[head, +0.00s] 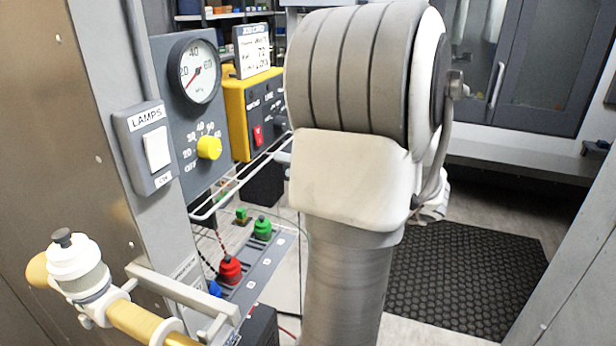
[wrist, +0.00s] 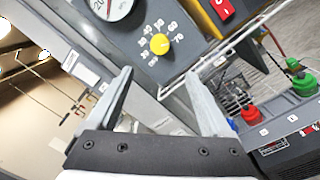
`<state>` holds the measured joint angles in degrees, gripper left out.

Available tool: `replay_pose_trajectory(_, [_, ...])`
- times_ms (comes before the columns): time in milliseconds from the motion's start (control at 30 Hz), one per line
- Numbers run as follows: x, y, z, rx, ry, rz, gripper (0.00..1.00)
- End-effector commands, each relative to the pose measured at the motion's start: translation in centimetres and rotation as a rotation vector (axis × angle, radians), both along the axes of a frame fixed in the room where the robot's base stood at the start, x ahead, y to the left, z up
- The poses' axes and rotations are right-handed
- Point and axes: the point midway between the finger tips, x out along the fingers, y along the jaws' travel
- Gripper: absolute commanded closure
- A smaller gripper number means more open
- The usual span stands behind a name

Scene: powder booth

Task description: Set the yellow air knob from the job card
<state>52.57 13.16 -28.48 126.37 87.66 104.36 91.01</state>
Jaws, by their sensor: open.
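The yellow air knob (head: 209,147) is round and sits on a grey panel, ringed by a printed scale from OFF upward. In the wrist view the knob (wrist: 159,44) shows beyond my gripper (wrist: 159,76), between the lines of the two fingers. The fingers are apart with nothing between them, and they look clear of the knob. The knob's setting is too small to tell. The job card (head: 254,50) stands on top of a yellow box; its small print is hard to read. My arm fills the middle of the head view, and my gripper is not seen there.
A gauge (head: 194,71) with a red needle is above the knob. A lamp switch (head: 157,151) is to its left. A yellow control box (head: 240,117) with a red rocker is to its right. A white wire rail (head: 236,182) runs below, above red (head: 230,269) and green (head: 262,228) fittings.

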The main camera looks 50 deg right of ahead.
Motion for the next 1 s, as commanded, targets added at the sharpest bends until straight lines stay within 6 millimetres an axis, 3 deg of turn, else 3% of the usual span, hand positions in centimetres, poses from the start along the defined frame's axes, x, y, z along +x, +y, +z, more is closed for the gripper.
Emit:
replay_pose_trajectory(233, [-2.1,-0.8,-0.1,0.0,-0.001,-0.001,0.16])
replay_pose_trajectory(1000, [-2.2,-0.8,-0.1,0.001,0.0,0.001,0.16])
